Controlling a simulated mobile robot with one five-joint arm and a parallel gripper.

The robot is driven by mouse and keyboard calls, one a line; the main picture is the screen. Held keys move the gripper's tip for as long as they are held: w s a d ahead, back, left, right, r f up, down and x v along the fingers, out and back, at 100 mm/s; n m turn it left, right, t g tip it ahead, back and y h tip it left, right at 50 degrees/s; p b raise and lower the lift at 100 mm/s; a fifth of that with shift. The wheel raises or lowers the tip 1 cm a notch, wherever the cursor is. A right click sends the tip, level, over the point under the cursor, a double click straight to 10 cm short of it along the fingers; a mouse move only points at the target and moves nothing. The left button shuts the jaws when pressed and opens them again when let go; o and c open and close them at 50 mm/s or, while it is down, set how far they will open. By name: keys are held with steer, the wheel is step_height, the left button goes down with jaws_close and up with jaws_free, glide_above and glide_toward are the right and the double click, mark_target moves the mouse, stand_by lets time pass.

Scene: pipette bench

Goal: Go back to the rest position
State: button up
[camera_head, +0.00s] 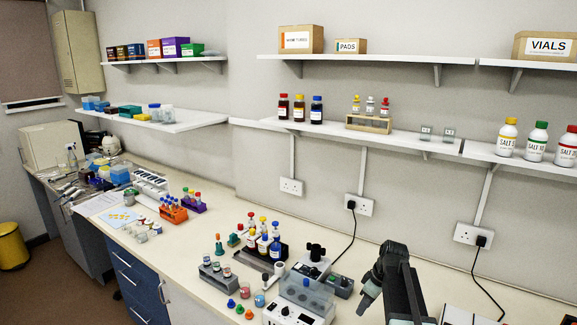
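My gripper (367,301) hangs at the end of my dark arm at the lower right, pointing down and to the left. It is above the front right part of the bench (338,308), apart from the white device (300,300) to its left. Its fingers are small and seen from the side, so I cannot tell whether they are open or shut. I see nothing clearly held in it.
A rack of capped bottles (262,243), a grey tube rack (215,277) and small coloured cones stand left of the white device. An orange rack (173,213) is farther left. Wall shelves (400,140) hold bottles and boxes above. Black cables hang from wall sockets (472,236).

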steer(key=shift+m+g+h, duration=0.4)
steer(key=s+a+f, duration=0.1)
steer(key=s+a, duration=0.1)
steer(key=a, duration=0.1)
steer(key=s+a+f+b, duration=0.1)
steer(key=s+a, duration=0.1)
steer(key=a, duration=0.2)
steer(key=s+a+f+b, duration=0.1)
steer(key=s+a+f, duration=0.1)
steer(key=a, duration=0.2)
steer(key=shift+s, duration=0.15)
steer(key=shift+m, duration=0.7)
steer(key=s+a, duration=0.1)
steer(key=s, duration=0.1)
steer(key=s+a+f+b, duration=0.1)
steer(key=s+a, duration=0.1)
steer(key=shift+s+a+f, duration=0.1)
steer(key=s+m, duration=0.1)
steer(key=s+d+m+h, duration=0.1)
steer(key=s, duration=0.1)
steer(key=s+m, duration=0.1)
steer(key=m, duration=0.1)
steer(key=shift+s+d+r+g, duration=0.2)
steer(key=shift+d+r+g, duration=0.05)
steer(key=shift+d+g, duration=0.1)
steer(key=shift+d+m+h, duration=0.3)
steer(key=shift+d+m, duration=0.05)
steer(key=shift+m, duration=0.45)
steer(key=shift+a+m, duration=0.1)
steer(key=shift+m, duration=0.5)
